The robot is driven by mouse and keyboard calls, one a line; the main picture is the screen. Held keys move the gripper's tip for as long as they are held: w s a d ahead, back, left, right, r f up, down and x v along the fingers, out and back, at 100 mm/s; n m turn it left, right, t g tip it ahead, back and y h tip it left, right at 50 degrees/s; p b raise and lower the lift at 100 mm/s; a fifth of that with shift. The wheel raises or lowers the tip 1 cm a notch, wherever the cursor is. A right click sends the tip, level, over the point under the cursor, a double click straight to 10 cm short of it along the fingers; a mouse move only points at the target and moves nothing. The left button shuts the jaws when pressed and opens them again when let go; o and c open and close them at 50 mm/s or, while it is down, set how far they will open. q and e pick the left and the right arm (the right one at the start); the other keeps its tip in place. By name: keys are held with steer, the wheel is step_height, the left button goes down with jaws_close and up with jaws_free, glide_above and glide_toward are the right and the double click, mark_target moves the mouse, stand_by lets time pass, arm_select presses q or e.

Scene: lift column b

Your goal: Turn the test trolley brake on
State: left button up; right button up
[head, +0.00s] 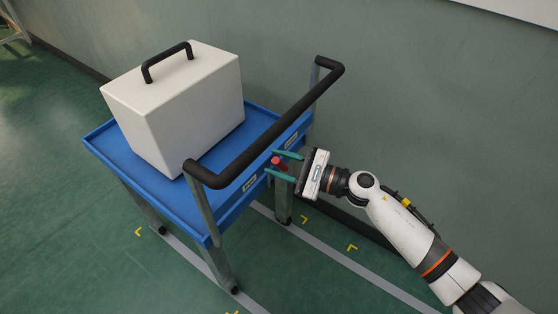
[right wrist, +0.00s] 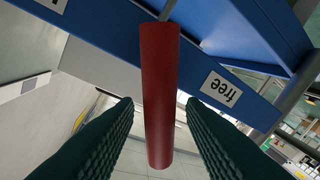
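The test trolley (head: 262,117) is blue with a black push handle (head: 270,140) and grey legs. Its brake lever has a red grip (head: 277,162) on the trolley's end panel, between two white labels. In the right wrist view the red grip (right wrist: 160,95) stands between the green fingers, with a gap on both sides. The label on the right there reads "free" (right wrist: 221,88); the other is cut off. My right gripper (head: 273,164) is open around the grip, apparently not touching it. My left gripper is out of view.
A white case (head: 180,110) with a black handle stands on the trolley's top. A green wall (head: 430,110) runs behind. The green floor (head: 70,220) has grey lines and yellow corner marks, and is clear at the left and front.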

steer(key=shift+a, duration=0.2)
steer(key=shift+c, duration=0.3)
jaws_close()
